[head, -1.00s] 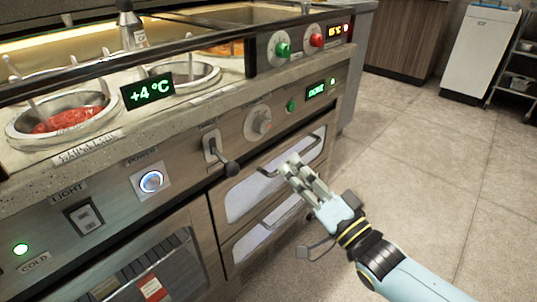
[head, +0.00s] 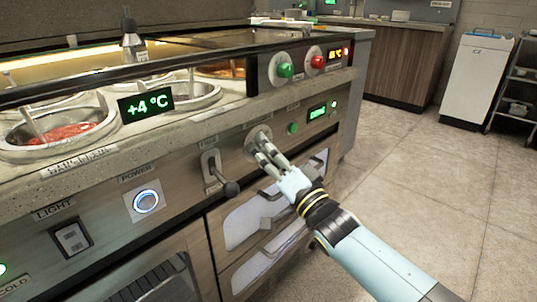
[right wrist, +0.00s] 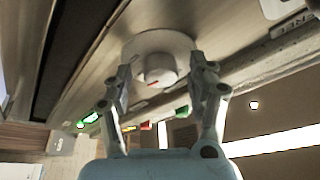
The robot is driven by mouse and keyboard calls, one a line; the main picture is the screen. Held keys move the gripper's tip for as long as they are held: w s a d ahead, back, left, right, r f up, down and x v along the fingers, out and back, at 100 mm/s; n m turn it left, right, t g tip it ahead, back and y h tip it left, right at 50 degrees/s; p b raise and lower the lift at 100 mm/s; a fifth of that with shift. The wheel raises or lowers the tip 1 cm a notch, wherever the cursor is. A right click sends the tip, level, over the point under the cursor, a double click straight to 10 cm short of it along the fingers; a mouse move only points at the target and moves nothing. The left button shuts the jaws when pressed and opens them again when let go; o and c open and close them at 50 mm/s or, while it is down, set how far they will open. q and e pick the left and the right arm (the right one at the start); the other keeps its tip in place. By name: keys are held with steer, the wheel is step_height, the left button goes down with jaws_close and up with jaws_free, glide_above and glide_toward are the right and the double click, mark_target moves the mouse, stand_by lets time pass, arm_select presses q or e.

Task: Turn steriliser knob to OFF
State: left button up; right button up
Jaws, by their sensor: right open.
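The round grey-white knob (head: 258,133) is on the front panel, left of a green button and a small green display. In the right wrist view the knob (right wrist: 160,66) has a pale dial plate and a short red mark on it. My right gripper (head: 266,148) is at the knob in the head view, its fingers covering the knob's lower part. In the right wrist view its two fingers are open, one on each side of the knob. I cannot tell whether they touch it. My left gripper is out of view.
A black-handled lever (head: 230,187) is left of the knob, and a ringed power button (head: 146,201) is further left. The green button (head: 293,128) and display (head: 317,111) are to the right. Drawers with handles (head: 268,222) are below.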

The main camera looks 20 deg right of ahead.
steer(key=c, duration=1.1)
steer(key=shift+c, duration=0.2)
